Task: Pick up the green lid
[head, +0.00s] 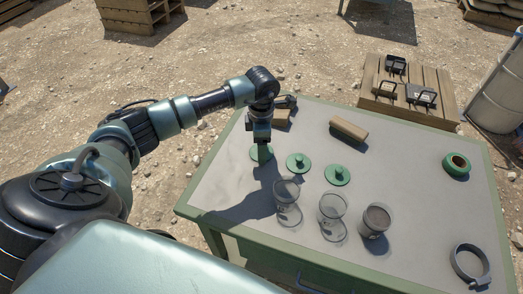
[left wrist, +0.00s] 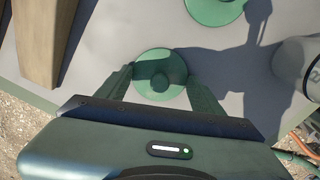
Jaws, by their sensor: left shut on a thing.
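Three round green lids with knobs are in a row on the table in the head view: a left lid (head: 262,154), a middle lid (head: 298,163) and a right lid (head: 337,174). My left gripper (head: 261,143) points down over the left lid and is shut on it. In the left wrist view this lid (left wrist: 160,66) sits between the two fingers, its knob centred. I cannot tell whether it touches the table. Another green lid (left wrist: 215,8) is partly cut off at the top of that view. My right gripper is not in view.
Two clear cups (head: 287,191) (head: 332,206) and a cup of dark mud (head: 376,220) stand in front of the lids. A brown block (head: 348,129), a green tape roll (head: 456,165) and a grey ring clamp (head: 470,264) lie on the table (head: 420,190). The table's right middle is clear.

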